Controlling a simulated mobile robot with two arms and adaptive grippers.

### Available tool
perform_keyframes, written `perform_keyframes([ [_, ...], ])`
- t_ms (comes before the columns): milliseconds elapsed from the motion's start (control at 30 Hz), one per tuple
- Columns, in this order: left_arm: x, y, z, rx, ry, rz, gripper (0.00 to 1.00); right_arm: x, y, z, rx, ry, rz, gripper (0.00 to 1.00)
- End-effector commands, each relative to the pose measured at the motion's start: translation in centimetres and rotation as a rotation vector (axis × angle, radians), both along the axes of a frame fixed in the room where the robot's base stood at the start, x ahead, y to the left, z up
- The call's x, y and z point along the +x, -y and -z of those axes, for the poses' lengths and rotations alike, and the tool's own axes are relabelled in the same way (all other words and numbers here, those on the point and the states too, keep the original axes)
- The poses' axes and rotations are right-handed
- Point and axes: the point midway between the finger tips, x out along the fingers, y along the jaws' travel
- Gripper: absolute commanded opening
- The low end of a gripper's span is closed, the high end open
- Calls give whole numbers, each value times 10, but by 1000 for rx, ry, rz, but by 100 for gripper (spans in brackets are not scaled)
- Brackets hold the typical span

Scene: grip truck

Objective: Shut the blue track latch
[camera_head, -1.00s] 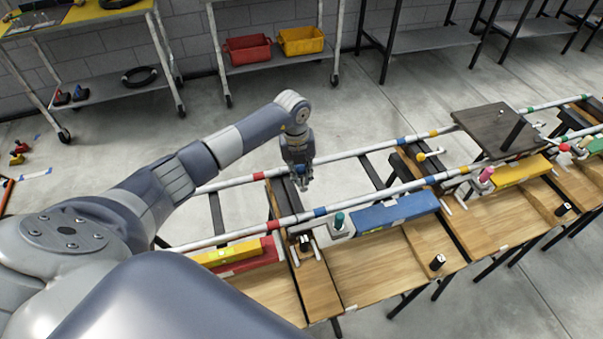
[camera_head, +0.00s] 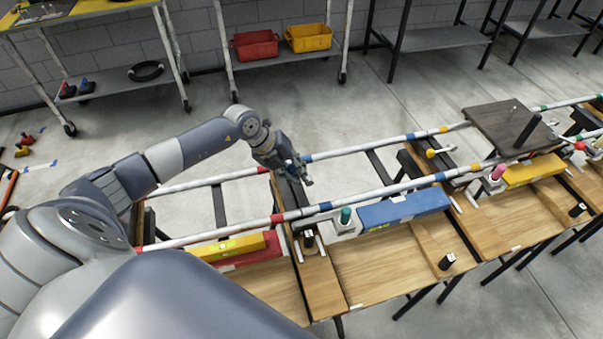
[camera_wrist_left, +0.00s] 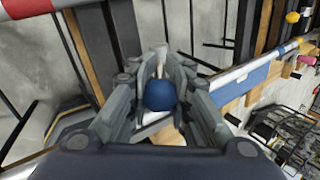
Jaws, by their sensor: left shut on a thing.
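The blue latch knob (camera_wrist_left: 160,96) sits between the fingers of my left gripper (camera_wrist_left: 158,85) in the left wrist view, with a pale rod running from it. The fingers are closed on it. In the head view, my left gripper (camera_head: 302,177) is low over the track near the red-and-blue-banded joint of the rails, and it hides the knob there. The near rail (camera_head: 370,194) has a blue band beside the joint. My right gripper is not in view.
A blue box (camera_head: 404,209) and a teal-topped knob (camera_head: 346,215) are on the near side. Yellow and red boxes (camera_head: 232,247) lie to the left. A dark plate (camera_head: 510,128) with a post is on the track at the right. A yellow knob (camera_head: 431,153) stands farther along.

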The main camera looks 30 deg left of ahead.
Motion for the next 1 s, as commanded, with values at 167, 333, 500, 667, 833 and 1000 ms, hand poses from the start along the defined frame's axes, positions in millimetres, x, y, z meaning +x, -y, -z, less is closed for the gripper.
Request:
perform_keyframes([
  [167, -4, -5, 7, -62, 73, -2, 0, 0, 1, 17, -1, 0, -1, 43],
  [333, -6, -7, 7, -100, 116, -2, 0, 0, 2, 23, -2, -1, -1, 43],
  [500, -7, -7, 6, -116, 134, -1, 0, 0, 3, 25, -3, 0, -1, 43],
  [667, -6, -7, 6, -118, 138, -1, 0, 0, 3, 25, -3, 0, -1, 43],
  [833, -6, -8, 6, -118, 136, -1, 0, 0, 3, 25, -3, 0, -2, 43],
  [1000, -6, -8, 6, -117, 136, -1, 42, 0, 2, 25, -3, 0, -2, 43],
])
